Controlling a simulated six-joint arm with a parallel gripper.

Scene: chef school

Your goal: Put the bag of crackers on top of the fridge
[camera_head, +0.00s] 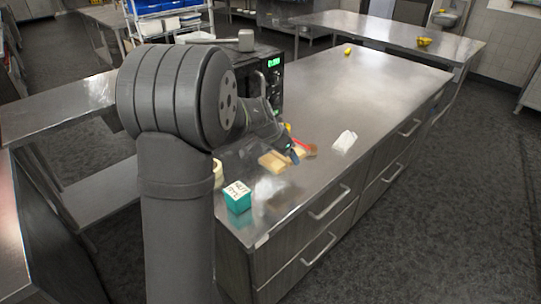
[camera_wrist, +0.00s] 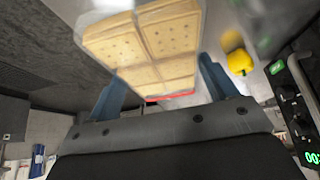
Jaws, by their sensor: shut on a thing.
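The bag of crackers (camera_wrist: 150,45) is a clear pack with square tan crackers and a red strip at its near edge. In the wrist view my gripper (camera_wrist: 160,85) is shut on it, with one blue finger on each side. In the head view the bag (camera_head: 272,161) shows beyond my arm, over the near part of the steel counter. My gripper (camera_head: 294,154) is partly hidden there by my arm. I cannot make out a fridge in either view.
A dark microwave-like appliance (camera_head: 274,76) with a green display stands left on the steel counter (camera_head: 340,85). A teal box (camera_head: 237,198) and a white packet (camera_head: 345,141) are on the counter. A yellow item (camera_head: 348,51) lies farther back. The counter's middle is clear.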

